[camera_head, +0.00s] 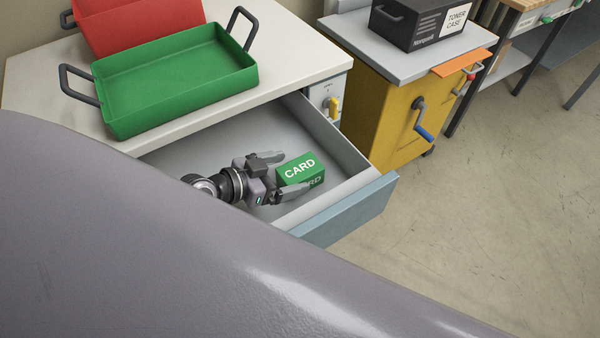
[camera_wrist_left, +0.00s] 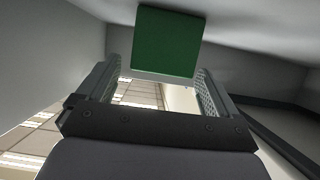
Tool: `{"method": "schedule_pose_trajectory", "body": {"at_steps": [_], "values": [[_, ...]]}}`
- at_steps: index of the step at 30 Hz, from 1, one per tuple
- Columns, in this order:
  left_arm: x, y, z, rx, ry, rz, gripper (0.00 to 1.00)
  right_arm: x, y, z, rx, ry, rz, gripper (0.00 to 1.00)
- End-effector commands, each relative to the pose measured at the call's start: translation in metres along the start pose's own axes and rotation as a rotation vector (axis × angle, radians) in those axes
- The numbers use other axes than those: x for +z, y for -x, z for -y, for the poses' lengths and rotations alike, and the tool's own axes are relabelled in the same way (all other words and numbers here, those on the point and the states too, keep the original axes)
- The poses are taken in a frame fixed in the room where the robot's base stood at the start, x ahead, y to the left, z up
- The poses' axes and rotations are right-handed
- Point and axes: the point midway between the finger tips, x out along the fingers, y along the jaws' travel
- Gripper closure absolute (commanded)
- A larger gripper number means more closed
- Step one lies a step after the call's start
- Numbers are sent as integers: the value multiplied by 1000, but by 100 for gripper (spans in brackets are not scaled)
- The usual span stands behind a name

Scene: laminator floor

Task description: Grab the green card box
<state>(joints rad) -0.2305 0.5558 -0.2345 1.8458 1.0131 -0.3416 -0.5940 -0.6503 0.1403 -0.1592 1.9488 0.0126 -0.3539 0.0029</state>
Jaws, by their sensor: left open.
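The green card box (camera_head: 299,167) with white CARD lettering lies in the open drawer (camera_head: 338,147), near its front right part. My left gripper (camera_head: 287,173) is inside the drawer with its two fingers open, one on each side of the near end of the box. In the left wrist view the green card box (camera_wrist_left: 167,42) shows ahead of and between the open left gripper fingers (camera_wrist_left: 160,85). I cannot tell whether either finger touches it. My right gripper is not in view.
A green tray (camera_head: 175,85) and a red tray (camera_head: 140,22) stand on the counter above the drawer. A yellow cabinet (camera_head: 385,120) with a blue-handled crank stands to the right, with a black toner case (camera_head: 420,22) on top. The floor at right is clear.

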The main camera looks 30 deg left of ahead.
Motion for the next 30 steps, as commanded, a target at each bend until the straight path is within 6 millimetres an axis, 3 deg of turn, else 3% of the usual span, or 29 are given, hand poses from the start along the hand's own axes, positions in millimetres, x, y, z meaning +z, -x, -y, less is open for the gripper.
{"method": "schedule_pose_trajectory", "body": {"at_steps": [6,15,21,30], "values": [[0,-24,0,-2,0,-1,6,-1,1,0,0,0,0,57],[0,-27,0,-1,-1,1,6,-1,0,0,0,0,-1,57],[0,-27,0,-1,-1,1,72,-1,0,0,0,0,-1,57],[-5,-25,0,-2,-3,-3,72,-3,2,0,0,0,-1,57]]}}
